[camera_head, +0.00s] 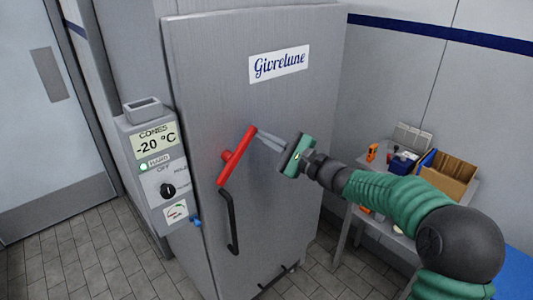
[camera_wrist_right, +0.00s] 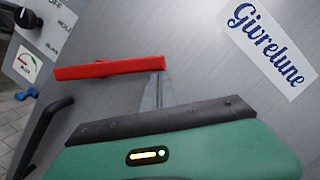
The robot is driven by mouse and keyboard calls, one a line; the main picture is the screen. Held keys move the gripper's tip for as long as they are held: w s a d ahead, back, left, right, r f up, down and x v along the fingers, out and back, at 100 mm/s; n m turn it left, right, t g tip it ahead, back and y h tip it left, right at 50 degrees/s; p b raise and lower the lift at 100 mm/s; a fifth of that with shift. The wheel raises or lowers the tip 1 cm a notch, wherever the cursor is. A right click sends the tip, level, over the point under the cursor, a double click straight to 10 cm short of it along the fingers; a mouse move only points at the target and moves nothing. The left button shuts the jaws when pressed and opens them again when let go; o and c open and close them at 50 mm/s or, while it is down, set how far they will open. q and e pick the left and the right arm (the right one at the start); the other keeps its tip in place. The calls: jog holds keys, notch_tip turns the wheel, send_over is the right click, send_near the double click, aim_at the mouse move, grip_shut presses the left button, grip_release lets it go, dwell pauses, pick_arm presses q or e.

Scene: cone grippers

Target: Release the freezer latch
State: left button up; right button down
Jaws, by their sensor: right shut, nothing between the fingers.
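The freezer door (camera_head: 285,110) is a tall grey panel with a "Givrelune" label, and it looks closed. The red latch lever (camera_head: 236,158) is mounted on its left part and stands tilted, its upper end leaning right. In the wrist view the red lever (camera_wrist_right: 108,69) lies nearly level across the picture. My right gripper (camera_head: 261,137) is shut and empty, its grey fingertips at the lever's upper end. In the wrist view its fingertips (camera_wrist_right: 158,76) meet the lever's right end; whether they touch it I cannot tell. My left gripper is out of view.
A black door handle (camera_head: 232,222) is below the lever. A control box (camera_head: 158,165) reading -20 °C is on the left. A side table (camera_head: 388,226) with a blue bin (camera_head: 403,160) and a cardboard box (camera_head: 447,175) stands at the right. Tiled floor (camera_head: 70,255) lies clear at lower left.

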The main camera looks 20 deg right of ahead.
aim_at(250, 133)
jog(key=a+n+b, duration=0.1)
jog(key=a+r+n+b, duration=0.1)
jog(key=a+r+n+g+b, duration=0.1)
jog(key=n+b, duration=0.1)
jog(key=shift+s+a, duration=0.15)
jog(key=shift+s, duration=0.2)
jog(key=shift+s+a+r+n+g+b, duration=0.1)
jog(key=shift+a+r+n+g+b, duration=0.2)
jog(key=shift+n+b, duration=0.35)
jog(key=shift+s+r+n+b, duration=0.15)
jog(key=shift+r+n+b, duration=0.1)
jog(key=shift+n+b, duration=0.3)
jog(key=shift+a+r, duration=0.2)
